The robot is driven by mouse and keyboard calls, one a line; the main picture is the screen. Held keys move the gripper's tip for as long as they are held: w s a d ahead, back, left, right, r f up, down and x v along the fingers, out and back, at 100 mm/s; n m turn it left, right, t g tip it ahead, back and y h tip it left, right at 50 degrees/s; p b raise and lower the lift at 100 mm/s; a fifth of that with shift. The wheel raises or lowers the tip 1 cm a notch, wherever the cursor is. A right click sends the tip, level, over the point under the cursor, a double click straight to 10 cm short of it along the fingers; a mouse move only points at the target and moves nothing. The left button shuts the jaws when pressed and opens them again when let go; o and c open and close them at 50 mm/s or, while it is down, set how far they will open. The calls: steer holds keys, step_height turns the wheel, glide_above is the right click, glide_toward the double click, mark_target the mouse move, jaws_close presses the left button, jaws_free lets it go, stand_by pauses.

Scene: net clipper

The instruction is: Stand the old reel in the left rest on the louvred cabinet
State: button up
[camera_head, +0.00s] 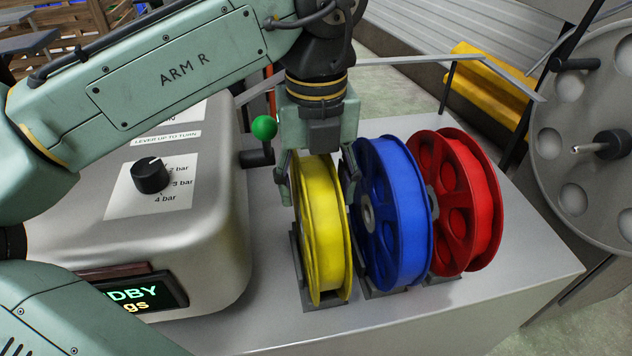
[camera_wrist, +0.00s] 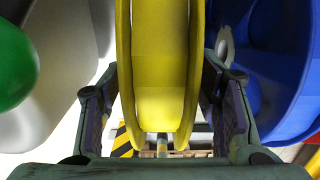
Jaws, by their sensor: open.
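A yellow reel (camera_head: 325,235) stands upright in the leftmost dark rest (camera_head: 299,268) on the grey cabinet top (camera_head: 480,300). I cannot tell by looks which reel is the old one. My gripper (camera_head: 318,196) is over the yellow reel's top from above, one finger on each side. In the wrist view the yellow reel (camera_wrist: 160,60) rises between the fingers (camera_wrist: 162,95), with small gaps showing beside its rims. My gripper is open. No louvres show on the cabinet faces in view.
A blue reel (camera_head: 393,215) stands close to the right of the yellow one, with a red reel (camera_head: 460,200) beyond it. A rounded machine housing (camera_head: 215,235) with a green-knobbed lever (camera_head: 264,128) is at the left. A perforated disc (camera_head: 590,140) stands at the right.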

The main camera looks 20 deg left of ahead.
step_height(320, 180, up, 12)
steer(key=p, duration=1.1)
steer(key=shift+p, duration=0.4)
